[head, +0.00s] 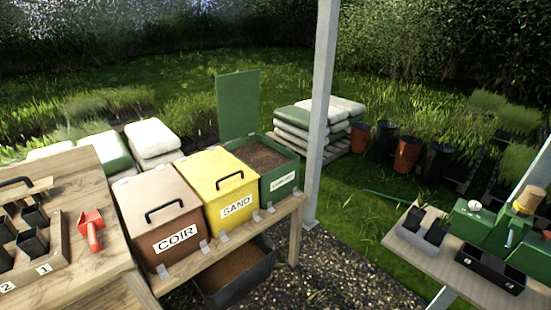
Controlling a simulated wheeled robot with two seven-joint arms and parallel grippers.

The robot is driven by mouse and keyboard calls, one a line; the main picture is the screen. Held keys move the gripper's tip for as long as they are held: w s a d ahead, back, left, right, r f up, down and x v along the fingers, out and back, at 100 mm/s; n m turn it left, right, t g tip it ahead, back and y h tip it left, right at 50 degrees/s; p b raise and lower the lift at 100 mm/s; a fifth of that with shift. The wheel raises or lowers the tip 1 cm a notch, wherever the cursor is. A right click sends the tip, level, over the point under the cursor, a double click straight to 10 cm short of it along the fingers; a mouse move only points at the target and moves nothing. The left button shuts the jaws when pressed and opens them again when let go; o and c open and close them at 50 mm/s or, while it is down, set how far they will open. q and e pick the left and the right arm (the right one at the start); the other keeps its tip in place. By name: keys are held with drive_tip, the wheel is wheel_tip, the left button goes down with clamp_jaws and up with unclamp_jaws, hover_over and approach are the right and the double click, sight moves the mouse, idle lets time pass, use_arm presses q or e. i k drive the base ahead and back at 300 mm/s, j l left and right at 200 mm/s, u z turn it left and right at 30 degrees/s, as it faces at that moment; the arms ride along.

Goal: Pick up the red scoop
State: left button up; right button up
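The red scoop (92,229) lies on the wooden table (105,262) at the left of the head view. It rests just right of a wooden tray (62,243) that holds several black pots. Its handle points toward the table's near edge. Neither of my grippers shows in this view.
A brown COIR bin (160,210), a yellow SAND bin (216,171) and an open green bin (281,186) stand on a bench right of the table. A grey post (320,110) rises behind. Another table (462,272) at right holds pots and green boxes.

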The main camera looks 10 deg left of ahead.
sight(88, 224)
drive_tip(key=u, duration=1.95)
